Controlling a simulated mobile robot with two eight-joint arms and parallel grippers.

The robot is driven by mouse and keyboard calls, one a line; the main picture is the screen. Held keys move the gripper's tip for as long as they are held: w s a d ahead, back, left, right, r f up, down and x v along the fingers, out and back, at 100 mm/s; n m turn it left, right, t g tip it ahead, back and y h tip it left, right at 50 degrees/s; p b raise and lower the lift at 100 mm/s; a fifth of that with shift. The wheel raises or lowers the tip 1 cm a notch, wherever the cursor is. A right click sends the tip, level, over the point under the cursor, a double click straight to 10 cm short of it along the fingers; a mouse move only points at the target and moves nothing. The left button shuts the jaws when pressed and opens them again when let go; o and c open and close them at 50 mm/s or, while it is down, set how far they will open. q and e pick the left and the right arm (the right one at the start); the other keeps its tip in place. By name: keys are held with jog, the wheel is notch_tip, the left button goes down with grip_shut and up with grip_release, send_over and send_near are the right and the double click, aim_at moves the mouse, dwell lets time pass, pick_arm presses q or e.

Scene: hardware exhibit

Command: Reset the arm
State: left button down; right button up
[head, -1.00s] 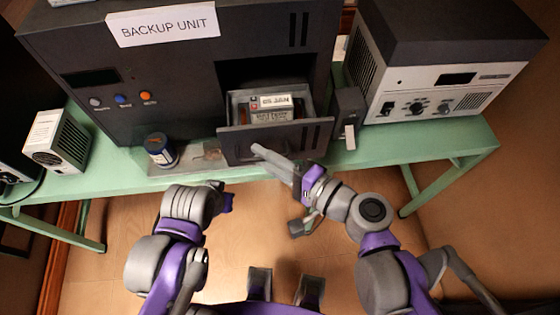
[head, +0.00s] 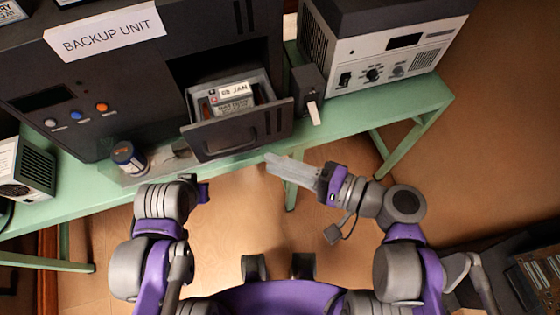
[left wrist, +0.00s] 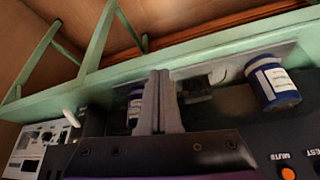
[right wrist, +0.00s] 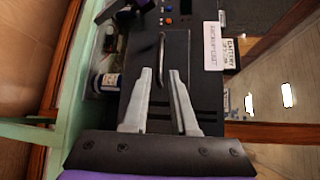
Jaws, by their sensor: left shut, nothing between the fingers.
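My right gripper (head: 268,163) is in front of the green bench, below and right of the open drawer, with its fingers pointing left. In the right wrist view (right wrist: 161,72) its fingers are apart with nothing between them; a dark panel with a curved handle (right wrist: 161,52) lies beyond. My left arm (head: 165,205) is folded near my body; its fingers are hard to see in the head view. In the left wrist view the left gripper (left wrist: 158,75) has its fingers together, empty, with the bench behind.
The dark backup unit (head: 130,85) has its drawer (head: 240,133) open, holding labelled boxes (head: 233,97). A blue jar (head: 128,157) stands on the green bench (head: 345,128). A grey-white instrument (head: 375,65) stands right. Floor in front is open.

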dwell(0.5)
jog(key=d+f+n+g+h, duration=0.25)
jog(key=d+f+h, duration=0.35)
jog(key=f, duration=0.5)
jog(key=w+d+f+n+h+p, duration=0.1)
jog(key=w+d+f+n+h, duration=0.1)
jog(key=d+n+h, duration=0.3)
jog(key=d+h, duration=0.3)
jog(key=d, duration=0.2)
jog(key=shift+w+d+f, duration=0.15)
jog(key=shift+d, duration=0.1)
